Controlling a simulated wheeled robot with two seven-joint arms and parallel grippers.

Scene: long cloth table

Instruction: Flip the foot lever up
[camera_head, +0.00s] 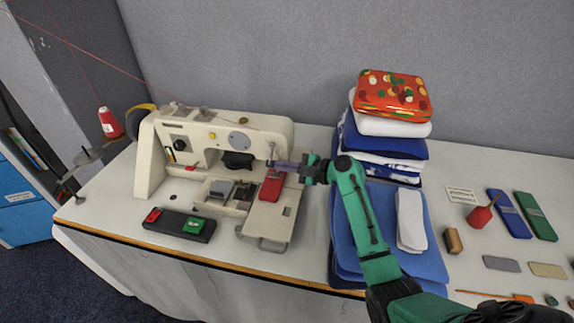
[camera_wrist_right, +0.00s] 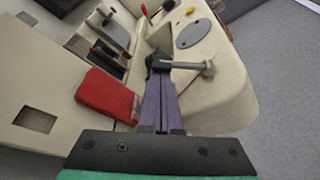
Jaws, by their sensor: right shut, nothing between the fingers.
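The cream sewing machine (camera_head: 215,135) stands on the table at the left of the head view. A grey metal lever with a round knob (camera_wrist_right: 208,68), which looks like the foot lever, sticks out at its head end in the right wrist view. My right gripper (camera_head: 272,163) is shut and empty, its purple fingers level at the machine's head end. In the wrist view the fingertips (camera_wrist_right: 158,84) are just below the lever's dark inner end; I cannot tell whether they touch. My left gripper is not in view.
A red block (camera_head: 271,187) lies on the machine bed, close under my fingers. A stack of folded cloths (camera_head: 388,148) stands right of the machine, near my arm. A black box with red and green buttons (camera_head: 178,225) sits in front. Small tools lie at the right.

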